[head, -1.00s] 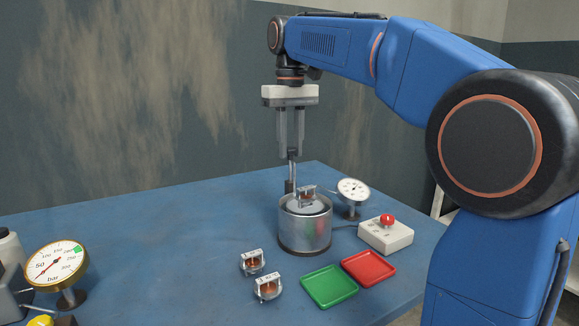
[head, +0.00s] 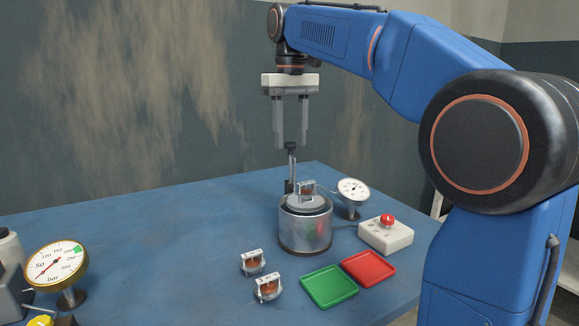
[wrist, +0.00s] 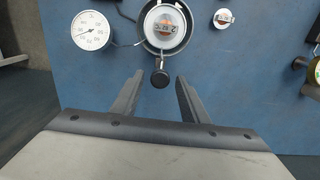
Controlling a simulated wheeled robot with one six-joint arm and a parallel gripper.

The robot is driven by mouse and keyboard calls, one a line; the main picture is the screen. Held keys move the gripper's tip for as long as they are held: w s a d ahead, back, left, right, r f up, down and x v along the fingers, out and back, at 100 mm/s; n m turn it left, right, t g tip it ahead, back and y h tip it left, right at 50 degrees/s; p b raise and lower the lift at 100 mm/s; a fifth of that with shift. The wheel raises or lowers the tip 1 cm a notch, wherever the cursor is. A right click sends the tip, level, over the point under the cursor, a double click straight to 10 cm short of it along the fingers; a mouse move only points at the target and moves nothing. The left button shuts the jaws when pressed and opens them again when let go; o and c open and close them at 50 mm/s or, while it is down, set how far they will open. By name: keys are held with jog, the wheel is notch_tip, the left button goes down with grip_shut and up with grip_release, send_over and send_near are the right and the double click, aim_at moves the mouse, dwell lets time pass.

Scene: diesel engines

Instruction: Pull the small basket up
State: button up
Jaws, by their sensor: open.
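The small basket (head: 303,205) sits at the mouth of a round metal pot (head: 306,233), with a small copper-and-white part (head: 307,188) on it. A thin upright rod with a black knob (head: 291,146) rises behind the pot. The wrist view shows the basket (wrist: 166,41) from above, with the knob (wrist: 160,79) nearer to me. My gripper (head: 291,144) is open above the back of the pot, pointing down. Its fingertips (wrist: 158,79) stand on either side of the knob, with gaps visible. How deep the basket sits in the pot is hidden.
A dial gauge (head: 353,190) stands right behind the pot, and a red-button box (head: 386,234) to its right. Green (head: 329,287) and red (head: 368,268) trays and two similar parts (head: 252,262) lie in front. The table's left middle is clear.

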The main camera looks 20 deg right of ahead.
jog(key=shift+r, duration=1.8)
